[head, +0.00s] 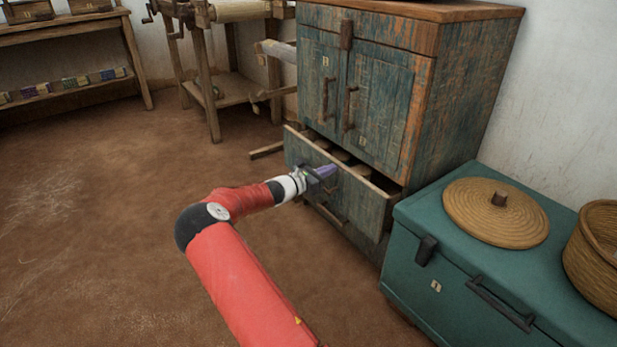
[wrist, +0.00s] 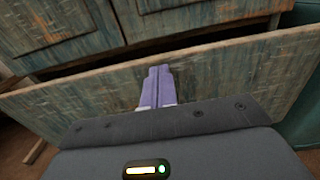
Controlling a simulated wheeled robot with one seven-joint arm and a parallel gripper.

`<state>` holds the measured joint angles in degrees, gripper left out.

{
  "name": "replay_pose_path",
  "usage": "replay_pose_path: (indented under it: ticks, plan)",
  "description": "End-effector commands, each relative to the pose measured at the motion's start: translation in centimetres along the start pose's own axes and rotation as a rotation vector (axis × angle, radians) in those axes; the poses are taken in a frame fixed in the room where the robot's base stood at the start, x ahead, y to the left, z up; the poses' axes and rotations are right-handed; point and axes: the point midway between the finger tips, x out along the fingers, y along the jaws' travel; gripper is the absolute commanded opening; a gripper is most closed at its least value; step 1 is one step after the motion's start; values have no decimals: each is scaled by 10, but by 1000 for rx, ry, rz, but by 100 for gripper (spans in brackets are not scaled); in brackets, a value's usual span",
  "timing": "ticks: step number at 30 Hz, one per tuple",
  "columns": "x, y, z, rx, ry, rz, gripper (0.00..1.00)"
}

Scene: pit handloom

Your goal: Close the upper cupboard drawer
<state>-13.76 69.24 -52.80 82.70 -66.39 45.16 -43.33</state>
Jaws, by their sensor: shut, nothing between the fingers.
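The upper cupboard drawer (head: 363,199) is pulled partly out below the doors of the worn blue-green cupboard (head: 385,100). A dark gap shows behind its front panel, and items inside are only partly visible. In the wrist view the drawer front (wrist: 240,75) spans the picture, with the dark opening beyond its top edge. My gripper (head: 328,171) is at the drawer front, near its middle; its purple fingers are together and empty. The wrist view shows the fingers (wrist: 160,84) against or just before the panel's upper part; I cannot tell if they touch.
A teal chest (head: 420,210) stands close to the right of the cupboard, with a round woven lid (head: 495,211) and a basket (head: 597,245) on top. A wooden stand (head: 235,90) is behind left, and a shelf (head: 70,60) further left. The earth floor at left is clear.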

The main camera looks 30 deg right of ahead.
Motion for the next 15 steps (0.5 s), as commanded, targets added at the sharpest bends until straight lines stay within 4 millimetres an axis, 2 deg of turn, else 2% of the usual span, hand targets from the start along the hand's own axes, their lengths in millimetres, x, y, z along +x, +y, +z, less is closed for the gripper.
replay_pose_path:
  ticks: [1,6,15]
  plan:
    - [13,-1,0,0,-1,-2,0]
    - [45,-1,0,0,0,-2,0]
    - [73,0,0,0,0,0,0]
